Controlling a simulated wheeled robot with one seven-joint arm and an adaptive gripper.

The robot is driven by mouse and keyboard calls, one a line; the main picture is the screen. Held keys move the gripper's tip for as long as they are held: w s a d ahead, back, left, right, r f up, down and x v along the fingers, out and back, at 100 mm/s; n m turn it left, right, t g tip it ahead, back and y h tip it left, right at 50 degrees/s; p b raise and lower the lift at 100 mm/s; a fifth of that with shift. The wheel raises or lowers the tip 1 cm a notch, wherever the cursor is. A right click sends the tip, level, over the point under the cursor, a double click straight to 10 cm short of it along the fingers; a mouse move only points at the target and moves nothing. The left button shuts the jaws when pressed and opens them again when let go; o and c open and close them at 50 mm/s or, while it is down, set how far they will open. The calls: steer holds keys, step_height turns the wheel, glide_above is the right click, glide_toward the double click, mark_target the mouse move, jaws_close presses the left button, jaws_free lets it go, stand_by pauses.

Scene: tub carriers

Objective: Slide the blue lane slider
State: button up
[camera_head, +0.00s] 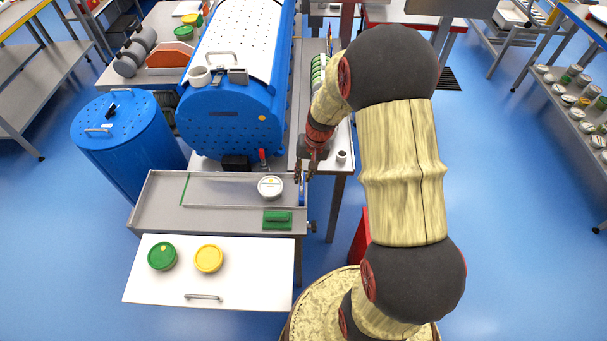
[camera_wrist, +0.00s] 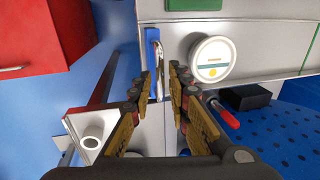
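A small blue piece with a metal bar (camera_wrist: 152,42), which looks like the blue lane slider, sits at the end of the grey tray in the wrist view. My gripper (camera_wrist: 162,78) is open, with its fingertips on either side of the bar's lower end. I cannot tell whether they touch it. A white round tub (camera_head: 270,187) stands in the grey tray (camera_head: 152,205) beside the gripper. The tub also shows in the wrist view (camera_wrist: 212,59).
A green block (camera_head: 277,220) sits at the tray's front right. A white panel (camera_head: 180,285) in front holds a green tub (camera_head: 162,256) and a yellow tub (camera_head: 208,258). A blue perforated drum (camera_head: 235,125) stands behind. A red box (camera_wrist: 40,35) is left in the wrist view.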

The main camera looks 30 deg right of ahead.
jaws_close()
stand_by(0.6)
